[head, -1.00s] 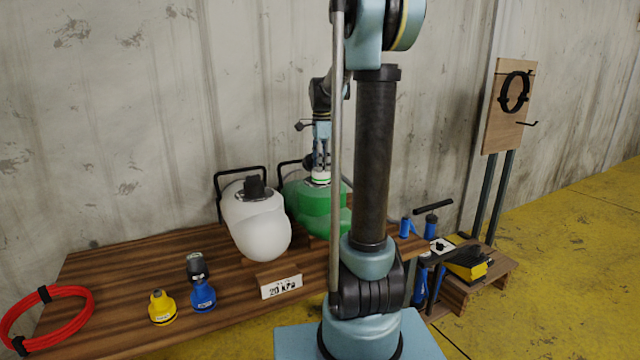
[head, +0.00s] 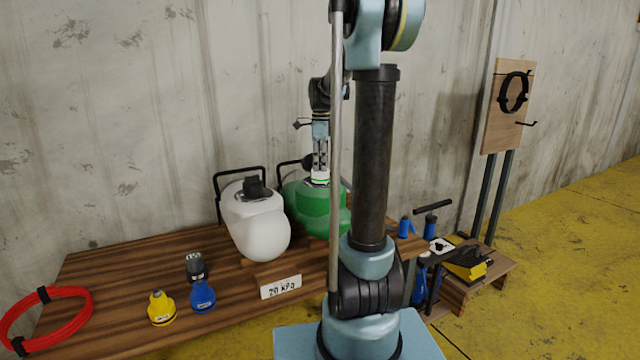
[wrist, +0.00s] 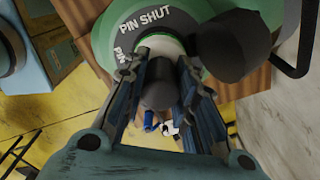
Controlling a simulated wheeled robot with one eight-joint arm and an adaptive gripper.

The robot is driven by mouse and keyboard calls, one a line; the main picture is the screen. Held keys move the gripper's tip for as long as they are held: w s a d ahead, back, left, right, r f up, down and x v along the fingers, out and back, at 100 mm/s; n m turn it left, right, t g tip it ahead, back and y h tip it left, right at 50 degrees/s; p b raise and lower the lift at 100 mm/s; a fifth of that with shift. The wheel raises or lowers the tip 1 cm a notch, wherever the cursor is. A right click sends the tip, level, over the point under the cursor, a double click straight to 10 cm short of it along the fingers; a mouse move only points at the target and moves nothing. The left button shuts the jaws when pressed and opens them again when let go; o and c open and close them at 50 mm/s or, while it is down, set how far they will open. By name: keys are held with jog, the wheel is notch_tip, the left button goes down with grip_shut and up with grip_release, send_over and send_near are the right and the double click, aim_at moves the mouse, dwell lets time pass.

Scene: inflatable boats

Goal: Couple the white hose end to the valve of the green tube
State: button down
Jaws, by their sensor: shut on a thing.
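The green tube (head: 318,208) stands at the back of the bench beside the white tube, partly hidden by my arm. A white piece with a green band (head: 320,178), apparently the white hose end, is at its top. My gripper (head: 320,166) points down there, with its fingers closed on the piece. A black cap (wrist: 233,45) is close beside the fingers. I cannot tell whether the hose end is seated.
The white tube (head: 262,230) stands left of the green one, behind a "20 kPa" sign (head: 281,287). A yellow fitting (head: 161,308), a blue fitting (head: 202,296) and a red hose coil (head: 45,312) are on the left. A low stand with tools (head: 470,265) is right.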

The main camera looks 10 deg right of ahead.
jog(key=shift+f, duration=0.1)
jog(key=shift+m, duration=2.1)
jog(key=c, duration=1.2)
grip_release()
notch_tip(320, 180, up, 12)
jog(key=shift+f, duration=0.1)
